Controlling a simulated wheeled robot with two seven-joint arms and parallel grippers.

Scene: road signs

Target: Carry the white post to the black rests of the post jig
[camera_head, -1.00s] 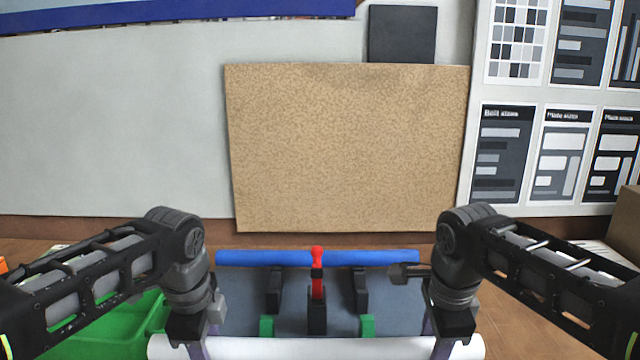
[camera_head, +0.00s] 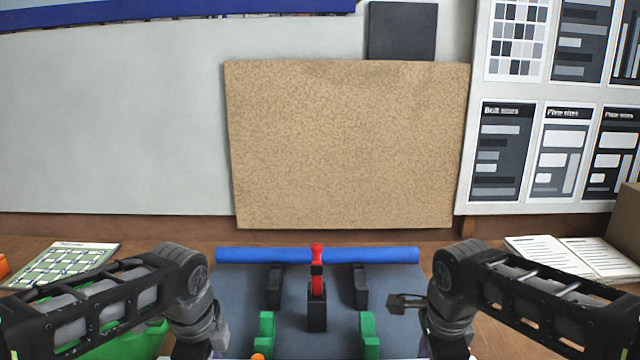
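The post jig has a grey base (camera_head: 335,300) on the table in front of me. Its two black rests, the left one (camera_head: 274,288) and the right one (camera_head: 360,288), stand empty behind two green rests (camera_head: 266,330) (camera_head: 369,336). The white post is almost wholly below the lower picture edge; at most a thin pale strip shows there. My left gripper (camera_head: 195,348) and my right gripper (camera_head: 450,346) are at the bottom edge, either side of the jig. Their fingertips are cut off, so their hold cannot be seen.
A blue bar (camera_head: 265,255) lies across the jig's back, with a red toggle (camera_head: 317,256) on a black block (camera_head: 317,310) at the middle. A green tray (camera_head: 130,342) is partly behind my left arm. A tan board (camera_head: 345,145) stands behind the table.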

